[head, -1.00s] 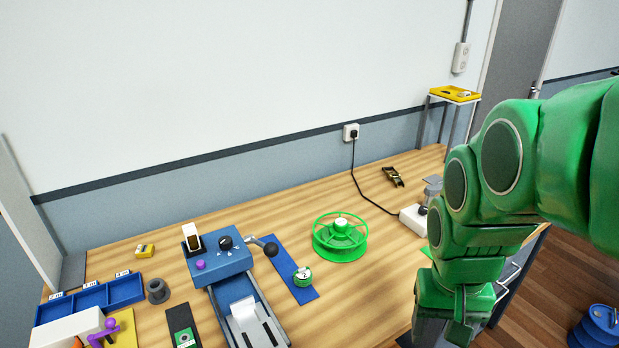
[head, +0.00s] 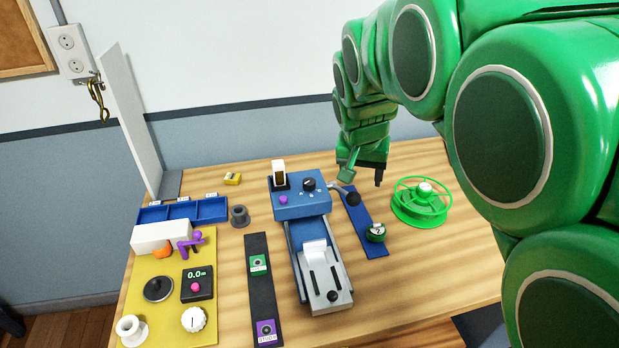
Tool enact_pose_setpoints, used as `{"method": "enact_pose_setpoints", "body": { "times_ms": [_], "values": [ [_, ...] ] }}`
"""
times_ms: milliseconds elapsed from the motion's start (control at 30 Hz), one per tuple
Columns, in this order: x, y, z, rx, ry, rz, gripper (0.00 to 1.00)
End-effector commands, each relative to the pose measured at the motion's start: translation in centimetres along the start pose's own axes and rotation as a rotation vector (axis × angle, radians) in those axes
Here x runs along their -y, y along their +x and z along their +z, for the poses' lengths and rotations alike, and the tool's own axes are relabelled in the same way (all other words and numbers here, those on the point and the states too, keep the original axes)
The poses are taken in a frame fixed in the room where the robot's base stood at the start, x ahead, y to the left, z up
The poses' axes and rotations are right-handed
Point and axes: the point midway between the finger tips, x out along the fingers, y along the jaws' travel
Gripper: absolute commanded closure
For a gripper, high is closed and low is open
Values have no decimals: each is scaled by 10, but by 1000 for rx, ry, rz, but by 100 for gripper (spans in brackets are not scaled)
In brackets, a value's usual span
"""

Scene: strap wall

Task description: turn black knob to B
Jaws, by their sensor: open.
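The black knob (head: 309,184) sits on top of the blue machine box (head: 290,207) in the middle of the table. Small white marks lie around the knob, too small to read. My gripper (head: 362,180) is open, with its fingers pointing down. In the picture it is to the right of the knob, apart from it, near the machine's crank with its dark ball grip (head: 352,198). Nothing shows between the fingers.
A purple button (head: 283,199) and a white-and-black switch (head: 279,173) share the box top with the knob. A blue strip (head: 359,222) with a green round item (head: 376,232) and a green reel (head: 421,203) lie to the right. A yellow board (head: 171,319) with several parts is at left.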

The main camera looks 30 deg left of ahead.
Motion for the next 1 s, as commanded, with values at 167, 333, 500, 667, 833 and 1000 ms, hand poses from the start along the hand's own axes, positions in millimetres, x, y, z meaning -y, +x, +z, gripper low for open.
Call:
{"method": "enact_pose_setpoints", "body": {
  "times_ms": [167,333,500,667,833,1000],
  "values": [
    [67,10,-14,-45,-43,-34,38],
    [112,14,-21,-78,-65,-63,38],
    [128,16,-22,-88,-72,-73,38],
    [129,23,-23,-88,-71,-73,38],
    [129,40,-24,-87,-71,-72,38],
    [132,65,-26,-87,-70,-73,38]
  ]
}}
